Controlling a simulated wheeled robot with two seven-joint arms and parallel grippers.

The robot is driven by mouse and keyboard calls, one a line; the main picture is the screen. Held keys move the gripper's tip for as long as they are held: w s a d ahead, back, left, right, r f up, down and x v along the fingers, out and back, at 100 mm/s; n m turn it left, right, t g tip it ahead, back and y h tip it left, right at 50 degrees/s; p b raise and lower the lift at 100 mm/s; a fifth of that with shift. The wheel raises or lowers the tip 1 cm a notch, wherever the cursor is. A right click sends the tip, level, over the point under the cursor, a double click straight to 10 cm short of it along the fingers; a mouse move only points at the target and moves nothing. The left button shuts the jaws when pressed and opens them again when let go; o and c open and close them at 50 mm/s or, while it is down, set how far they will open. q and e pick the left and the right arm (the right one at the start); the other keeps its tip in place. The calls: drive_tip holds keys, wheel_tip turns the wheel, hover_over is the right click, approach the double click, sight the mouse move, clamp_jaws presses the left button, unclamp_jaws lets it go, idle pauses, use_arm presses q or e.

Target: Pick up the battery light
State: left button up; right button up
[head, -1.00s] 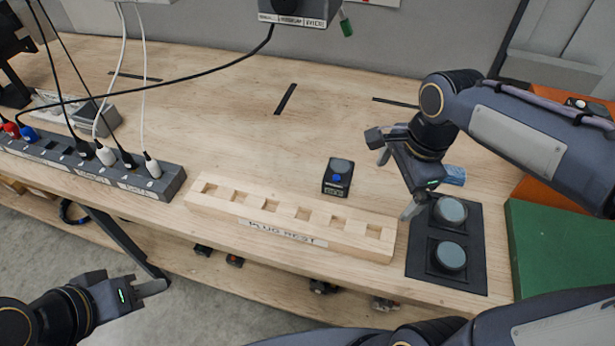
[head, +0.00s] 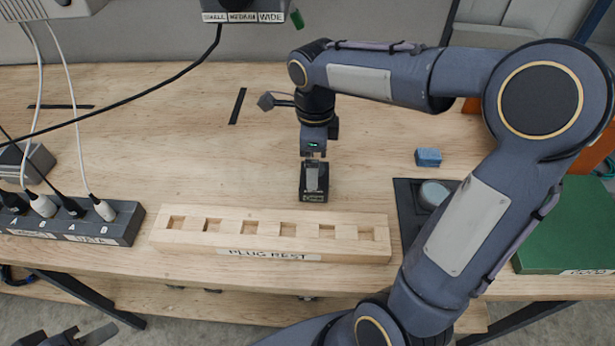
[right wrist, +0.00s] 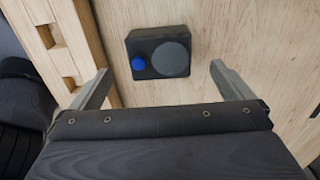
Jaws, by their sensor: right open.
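The battery light (head: 313,197), a small dark box, stands on the wooden table behind the plug rest. The right wrist view shows its round grey lens and blue button (right wrist: 138,64). My right gripper (head: 314,168) is over it, pointing down, and one finger hides part of its top. In the right wrist view my right gripper (right wrist: 159,72) is open, with a finger to either side of the light and a gap at each side. Whether the fingertips are down at its height is unclear. My left gripper (head: 92,335) is partly cut off at the bottom left.
The wooden plug rest (head: 190,241) lies just in front of the light. A black pad (head: 404,205) with a round grey-topped piece (head: 433,193) is right of it, partly behind my arm. A blue block (head: 428,157), green board (head: 568,230) and power strip (head: 120,226) are farther off.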

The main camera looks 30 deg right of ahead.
sight(320, 195)
wheel_tip(320, 195, down, 6)
drive_tip(key=shift+s+d+f+p, duration=0.1)
drive_tip(key=shift+f+p, duration=0.15)
drive_tip(key=shift+p, duration=0.05)
drive_tip(key=c, duration=1.3)
drive_tip(key=shift+r, duration=0.15)
